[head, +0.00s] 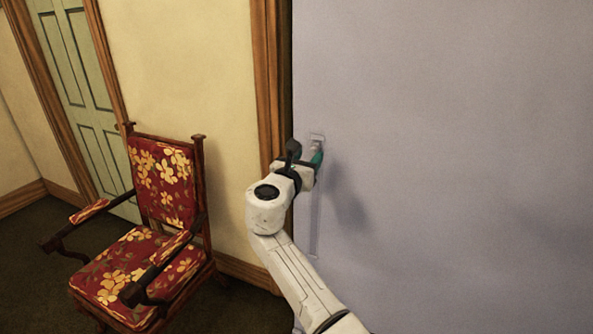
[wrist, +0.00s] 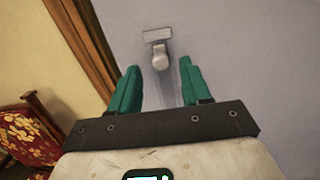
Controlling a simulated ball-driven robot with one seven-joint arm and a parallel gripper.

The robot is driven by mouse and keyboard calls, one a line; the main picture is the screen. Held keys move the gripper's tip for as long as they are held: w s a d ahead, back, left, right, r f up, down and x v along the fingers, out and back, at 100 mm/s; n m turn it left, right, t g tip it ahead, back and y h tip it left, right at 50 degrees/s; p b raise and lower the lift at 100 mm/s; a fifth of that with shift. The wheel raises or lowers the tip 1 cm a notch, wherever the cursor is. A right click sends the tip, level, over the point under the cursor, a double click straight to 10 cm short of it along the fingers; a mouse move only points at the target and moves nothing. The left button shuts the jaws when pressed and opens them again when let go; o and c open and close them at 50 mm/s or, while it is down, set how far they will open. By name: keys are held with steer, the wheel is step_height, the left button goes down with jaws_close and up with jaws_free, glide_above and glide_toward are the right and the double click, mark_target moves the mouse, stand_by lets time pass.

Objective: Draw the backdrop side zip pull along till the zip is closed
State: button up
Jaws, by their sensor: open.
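The pale backdrop (head: 460,130) fills the right of the head view, with a thin zip track (head: 315,225) running down near its left edge. In the wrist view the rounded grey-white zip pull (wrist: 160,62) sits just below a small flat plate (wrist: 157,36) at the top of the track. The plate also shows in the head view (head: 317,137), where my gripper hides the pull. My gripper (head: 318,158) has teal fingers, which are apart in the wrist view (wrist: 159,66). The pull lies between and around the fingertip ends, with no visible contact.
A wooden door frame (head: 271,80) stands just left of the backdrop edge, close to my wrist. A red floral armchair (head: 160,190) stands at the left on the dark floor. A green panelled door (head: 80,70) is behind it. The backdrop's right side is clear.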

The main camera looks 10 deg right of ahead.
steer(key=v, duration=0.8)
steer(key=shift+s+b, duration=0.2)
steer(key=shift+b, duration=0.25)
steer(key=shift+a, duration=0.15)
steer(key=s+d+f+m+g+y, duration=0.1)
steer(key=s+d+f+m+g, duration=0.2)
steer(key=s+d+f+m, duration=0.35)
steer(key=s+d+f+m+g+y, duration=0.2)
steer(key=s+d+f+m+g, duration=0.15)
steer(key=s+f, duration=0.55)
steer(key=s+d+f+m+g+y, duration=0.15)
steer(key=s+d+f+m, duration=0.3)
steer(key=f, duration=0.55)
steer(key=s+f+m+g+y, duration=0.2)
steer(key=s+m, duration=0.5)
steer(key=s, duration=0.8)
steer(key=s+f+m+g+y, duration=0.3)
steer(key=s+m, duration=0.5)
steer(key=s, duration=0.7)
step_height(320, 180, down, 3)
steer(key=shift+d+r+g+y, duration=0.1)
steer(key=shift+d+g+y, duration=0.15)
steer(key=shift+y, duration=0.2)
steer(key=shift+c, duration=0.3)
